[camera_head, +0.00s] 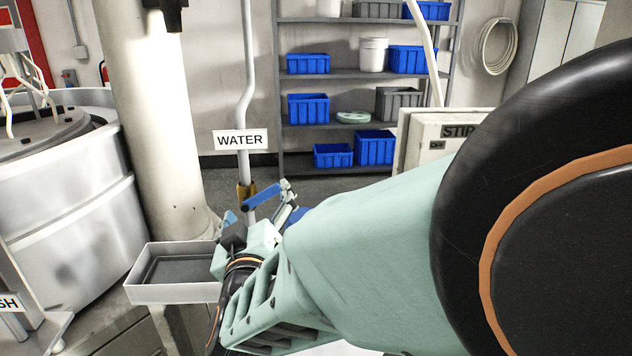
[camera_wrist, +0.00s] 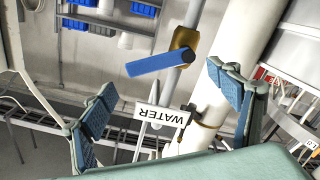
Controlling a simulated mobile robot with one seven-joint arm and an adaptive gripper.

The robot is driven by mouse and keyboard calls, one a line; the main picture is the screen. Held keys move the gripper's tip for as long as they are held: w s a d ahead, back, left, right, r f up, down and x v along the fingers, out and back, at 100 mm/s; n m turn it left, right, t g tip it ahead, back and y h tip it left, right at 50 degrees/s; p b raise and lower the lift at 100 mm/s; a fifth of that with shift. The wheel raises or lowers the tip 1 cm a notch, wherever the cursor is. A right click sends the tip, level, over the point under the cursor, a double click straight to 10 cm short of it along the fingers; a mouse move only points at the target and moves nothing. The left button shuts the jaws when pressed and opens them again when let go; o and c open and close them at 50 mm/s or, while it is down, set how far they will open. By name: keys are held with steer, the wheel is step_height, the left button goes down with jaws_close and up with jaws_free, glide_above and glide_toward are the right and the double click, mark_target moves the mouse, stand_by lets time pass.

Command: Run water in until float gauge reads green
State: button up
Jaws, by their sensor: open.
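A grey water pipe (camera_head: 246,90) comes down the wall with a WATER sign (camera_head: 240,139) on it. Below the sign is a brass valve (camera_head: 246,192) with a blue lever (camera_head: 263,195) slanting out to the right. My gripper (camera_head: 260,207) is near the lever, open. In the wrist view, which is turned upside down, the blue lever (camera_wrist: 155,63) and brass valve (camera_wrist: 181,44) show beyond the spread fingers of my gripper (camera_wrist: 160,80). The lever lies across the gap, and I see no grip on it. No float gauge can be made out in either view.
A shallow grey tray (camera_head: 175,298) lies below and left of my gripper. A thick white column (camera_head: 155,120) and a big round machine (camera_head: 70,215) stand left. Shelves (camera_head: 350,75) with blue bins are behind. A STIR box (camera_head: 425,140) is beyond my arm.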

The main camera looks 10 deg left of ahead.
steer(key=v, duration=0.3)
stand_by(0.9)
